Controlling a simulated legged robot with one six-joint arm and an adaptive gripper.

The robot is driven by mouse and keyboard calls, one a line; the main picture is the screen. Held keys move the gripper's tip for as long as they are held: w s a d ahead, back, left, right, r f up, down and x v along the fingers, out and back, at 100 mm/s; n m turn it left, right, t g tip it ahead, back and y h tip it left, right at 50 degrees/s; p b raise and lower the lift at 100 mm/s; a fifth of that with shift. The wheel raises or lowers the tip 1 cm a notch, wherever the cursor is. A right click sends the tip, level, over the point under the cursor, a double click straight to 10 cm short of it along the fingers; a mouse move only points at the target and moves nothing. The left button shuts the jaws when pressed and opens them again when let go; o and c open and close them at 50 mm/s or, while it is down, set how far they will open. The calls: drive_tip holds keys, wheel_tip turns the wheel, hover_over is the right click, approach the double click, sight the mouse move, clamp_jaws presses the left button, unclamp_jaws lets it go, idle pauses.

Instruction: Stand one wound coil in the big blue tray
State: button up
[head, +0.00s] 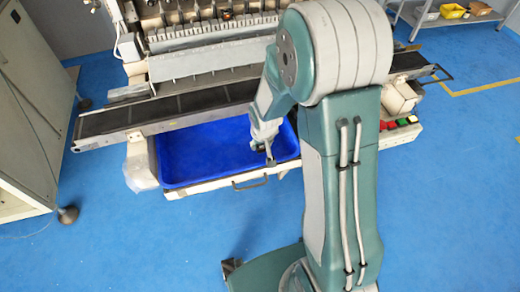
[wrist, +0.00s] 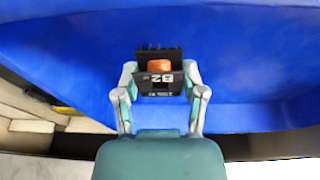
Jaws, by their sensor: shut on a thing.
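My gripper (wrist: 160,82) is shut on a wound coil (wrist: 160,65) with a black bobbin, orange-copper winding and white "B2" lettering. One finger is on each side of the coil. The big blue tray (wrist: 60,55) fills the background behind the coil in the wrist view. In the head view my gripper (head: 264,150) is over the right part of the blue tray (head: 200,150), near its front rim. I cannot tell whether the coil touches the tray floor. In the head view the coil is too small and covered to make out. The visible tray floor looks empty.
A dark conveyor belt (head: 190,104) runs behind the tray, with the winding machine (head: 205,62) behind it. A handle (head: 250,183) sits on the front edge below the tray. A grey cabinet (head: 25,120) stands at left. Yellow bins (head: 452,11) sit on a far shelf.

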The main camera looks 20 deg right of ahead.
sight(261, 150)
drive_tip(key=x, duration=0.3)
drive_tip(key=shift+s+f, duration=0.25)
drive_tip(key=shift+a, duration=0.2)
drive_tip(key=shift+f, duration=0.1)
drive_tip(key=o, duration=0.8)
drive_tip(key=shift+o, duration=0.2)
drive_tip(key=s+r+t, duration=0.1)
drive_tip(key=s+r, duration=0.4)
drive_tip(key=r, duration=0.7)
drive_tip(key=s+r, duration=0.5)
drive_tip(key=r, duration=0.7)
drive_tip(key=s+r+t, duration=0.1)
drive_tip(key=s+r, duration=0.5)
drive_tip(key=s, duration=0.4)
drive_tip(key=shift+s+r+t, duration=0.2)
drive_tip(key=shift+s+t, duration=0.05)
drive_tip(key=shift+t, duration=0.15)
